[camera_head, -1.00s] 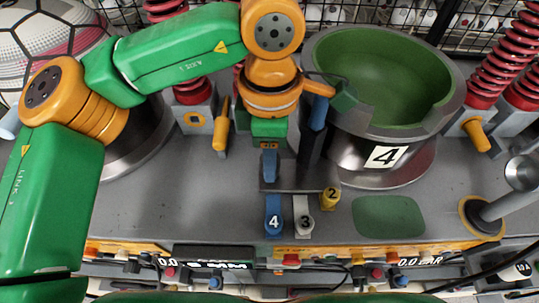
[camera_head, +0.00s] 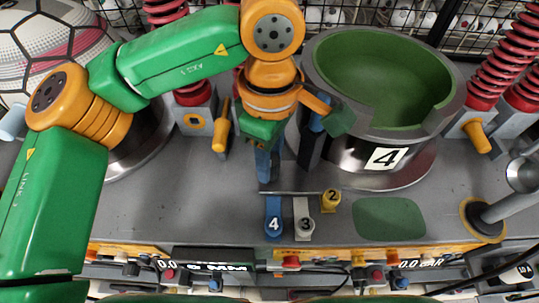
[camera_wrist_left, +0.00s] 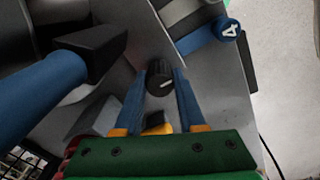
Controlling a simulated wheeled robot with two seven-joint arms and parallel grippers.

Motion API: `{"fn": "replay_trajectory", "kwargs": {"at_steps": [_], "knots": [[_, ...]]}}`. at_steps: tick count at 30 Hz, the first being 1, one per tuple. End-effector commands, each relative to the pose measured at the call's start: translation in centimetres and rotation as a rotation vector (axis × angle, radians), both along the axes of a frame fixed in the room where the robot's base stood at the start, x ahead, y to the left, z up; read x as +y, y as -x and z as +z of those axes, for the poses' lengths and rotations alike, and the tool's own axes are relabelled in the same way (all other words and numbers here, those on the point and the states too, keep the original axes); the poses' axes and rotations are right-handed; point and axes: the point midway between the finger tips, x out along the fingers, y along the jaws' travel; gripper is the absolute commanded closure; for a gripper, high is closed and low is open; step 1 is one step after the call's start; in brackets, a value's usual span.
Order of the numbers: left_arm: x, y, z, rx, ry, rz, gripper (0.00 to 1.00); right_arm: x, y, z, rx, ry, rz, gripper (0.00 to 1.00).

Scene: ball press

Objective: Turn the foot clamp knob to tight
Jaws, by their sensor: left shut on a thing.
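The foot clamp knob (camera_wrist_left: 160,78) is a small dark round knob with a white pointer line on its face, in the middle of the left wrist view. The line points to the right and slightly up. My left gripper (camera_wrist_left: 161,92) has its two blue fingers on either side of the knob and is shut on it. In the head view my left gripper (camera_head: 265,178) reaches down near the centre, and the knob there is hidden by the fingers. My right gripper is in neither view.
Numbered tabs, blue 4 (camera_head: 273,222), grey 3 (camera_head: 303,222) and yellow 2 (camera_head: 331,200), lie just in front. A blue handle with a black end (camera_wrist_left: 50,80) is close by.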

Motion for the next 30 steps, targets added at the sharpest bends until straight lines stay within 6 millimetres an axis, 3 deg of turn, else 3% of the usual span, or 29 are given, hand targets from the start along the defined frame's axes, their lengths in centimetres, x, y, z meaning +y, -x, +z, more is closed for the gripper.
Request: {"fn": "replay_trajectory", "kwargs": {"at_steps": [8, 9, 12, 22, 30], "knots": [[0.0, 0.0, 0.0, 0.001, 0.0, -0.003, 1.0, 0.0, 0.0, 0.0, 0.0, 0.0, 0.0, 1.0], [0.0, 0.0, -0.1, 0.001, 0.0, -0.003, 0.56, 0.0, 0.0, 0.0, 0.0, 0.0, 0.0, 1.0], [0.0, 0.0, 0.0, 0.001, 0.0, -0.002, 0.31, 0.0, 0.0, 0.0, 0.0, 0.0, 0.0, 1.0], [0.0, 0.0, 0.6, -0.002, 0.0, 0.0, 0.31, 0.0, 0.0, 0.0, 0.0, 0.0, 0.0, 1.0], [-0.1, 0.0, 6.1, -0.003, -0.001, 0.001, 0.31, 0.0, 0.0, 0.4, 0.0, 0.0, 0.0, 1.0]]}}
